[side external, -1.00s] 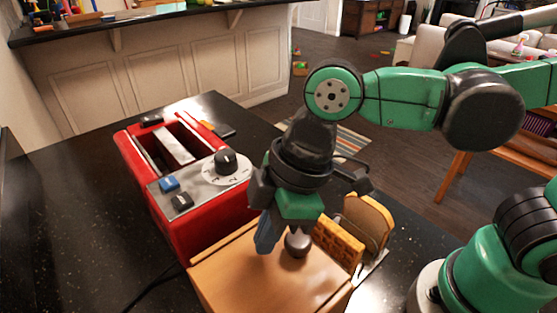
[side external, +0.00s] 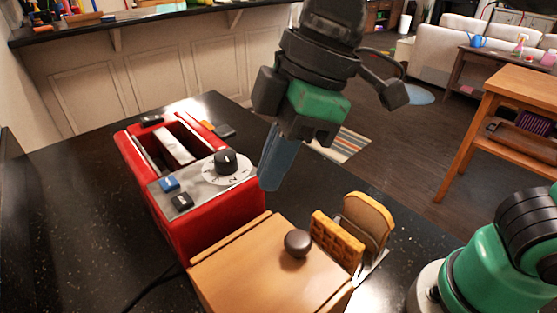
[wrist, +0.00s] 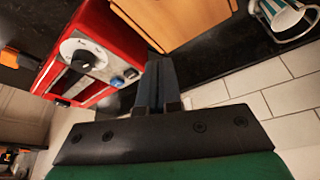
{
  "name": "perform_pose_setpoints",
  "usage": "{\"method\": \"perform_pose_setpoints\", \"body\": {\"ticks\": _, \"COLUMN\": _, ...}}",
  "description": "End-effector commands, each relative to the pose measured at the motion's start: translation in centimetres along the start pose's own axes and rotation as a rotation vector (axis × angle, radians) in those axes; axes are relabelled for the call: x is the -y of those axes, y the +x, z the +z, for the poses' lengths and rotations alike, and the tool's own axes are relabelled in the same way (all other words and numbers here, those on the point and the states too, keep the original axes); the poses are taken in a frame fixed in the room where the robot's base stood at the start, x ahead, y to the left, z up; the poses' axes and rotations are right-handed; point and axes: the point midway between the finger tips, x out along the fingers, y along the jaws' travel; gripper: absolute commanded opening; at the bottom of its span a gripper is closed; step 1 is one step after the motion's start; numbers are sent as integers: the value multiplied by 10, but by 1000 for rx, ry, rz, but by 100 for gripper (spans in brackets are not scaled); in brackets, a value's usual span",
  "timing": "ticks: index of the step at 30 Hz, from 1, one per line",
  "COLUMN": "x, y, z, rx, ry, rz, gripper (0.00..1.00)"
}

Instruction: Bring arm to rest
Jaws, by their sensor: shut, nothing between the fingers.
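The red toaster (side external: 190,215) with a dial stands left of the wooden box (side external: 250,280). A waffle (side external: 336,240) and a bread slice (side external: 369,215) stand upright in a rack. The black counter (side external: 70,220) is clear at left.

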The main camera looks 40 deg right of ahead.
Motion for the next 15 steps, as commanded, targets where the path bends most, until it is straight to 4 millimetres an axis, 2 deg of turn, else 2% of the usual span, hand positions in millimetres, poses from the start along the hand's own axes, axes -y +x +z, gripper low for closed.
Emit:
{"method": "perform_pose_setpoints", "body": {"ticks": 4, "x": -45, "y": 15, "z": 32, "rx": -51, "ry": 271, "rz": 135, "gripper": 0}}
{"method": "perform_pose_setpoints", "body": {"ticks": 6, "x": -72, "y": 25, "z": 59, "rx": -91, "ry": 457, "rz": 229, "gripper": 0}}
{"method": "perform_pose_setpoints", "body": {"ticks": 9, "x": -101, "y": 34, "z": 98, "rx": -154, "ry": 695, "rz": 356, "gripper": 0}}
{"method": "perform_pose_setpoints", "body": {"ticks": 12, "x": -117, "y": 40, "z": 130, "rx": -205, "ry": 864, "rz": 450, "gripper": 0}}
{"method": "perform_pose_setpoints", "body": {"ticks": 15, "x": -123, "y": 43, "z": 146, "rx": -234, "ry": 950, "rz": 499, "gripper": 0}}
